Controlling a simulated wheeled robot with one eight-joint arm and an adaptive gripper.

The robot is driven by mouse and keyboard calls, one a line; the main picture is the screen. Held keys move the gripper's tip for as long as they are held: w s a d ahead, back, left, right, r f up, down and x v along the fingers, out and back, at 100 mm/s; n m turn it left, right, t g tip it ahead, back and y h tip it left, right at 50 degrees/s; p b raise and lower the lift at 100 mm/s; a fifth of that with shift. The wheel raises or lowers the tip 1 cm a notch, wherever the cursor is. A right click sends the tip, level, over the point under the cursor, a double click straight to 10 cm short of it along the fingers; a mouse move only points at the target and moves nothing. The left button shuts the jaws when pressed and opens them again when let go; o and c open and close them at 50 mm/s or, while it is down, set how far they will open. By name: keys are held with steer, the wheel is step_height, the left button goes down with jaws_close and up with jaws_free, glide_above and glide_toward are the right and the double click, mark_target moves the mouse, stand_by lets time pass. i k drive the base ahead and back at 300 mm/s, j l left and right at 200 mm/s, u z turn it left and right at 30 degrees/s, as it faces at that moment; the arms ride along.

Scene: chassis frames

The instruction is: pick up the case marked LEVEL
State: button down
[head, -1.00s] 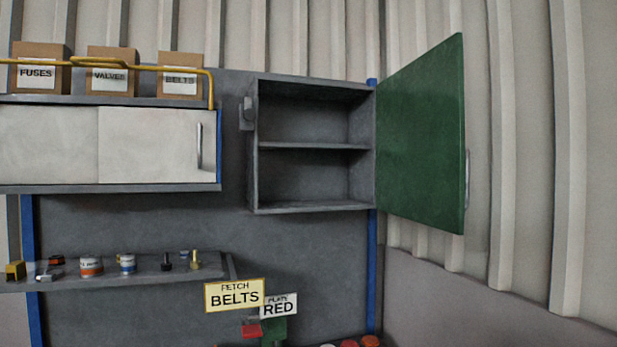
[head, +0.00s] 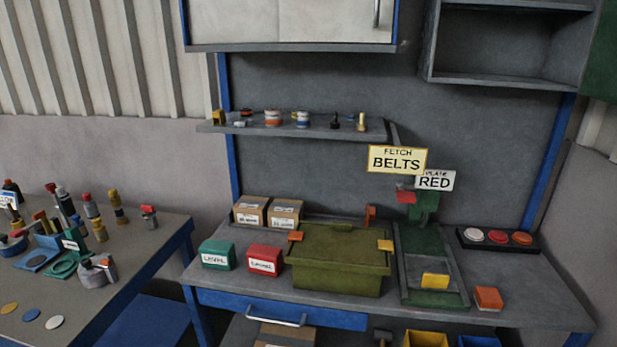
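A small green case (head: 218,253) stands at the left front of the workbench (head: 535,300). Its white label is small and blurred; it looks like LEVEL. A red case (head: 265,259) with a white label, too blurred to read surely, stands just right of it. Both stand upright on the bench top, left of a large olive-green bin (head: 335,275). My gripper is not in view.
Two cardboard boxes (head: 250,211) (head: 285,213) stand behind the cases. A side table (head: 140,240) with tools and bottles is at left. A drawer (head: 335,318) is below the bench edge. A shelf (head: 345,128) hangs above.

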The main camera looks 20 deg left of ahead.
mark_target(220, 255)
steer(key=u, duration=1.65)
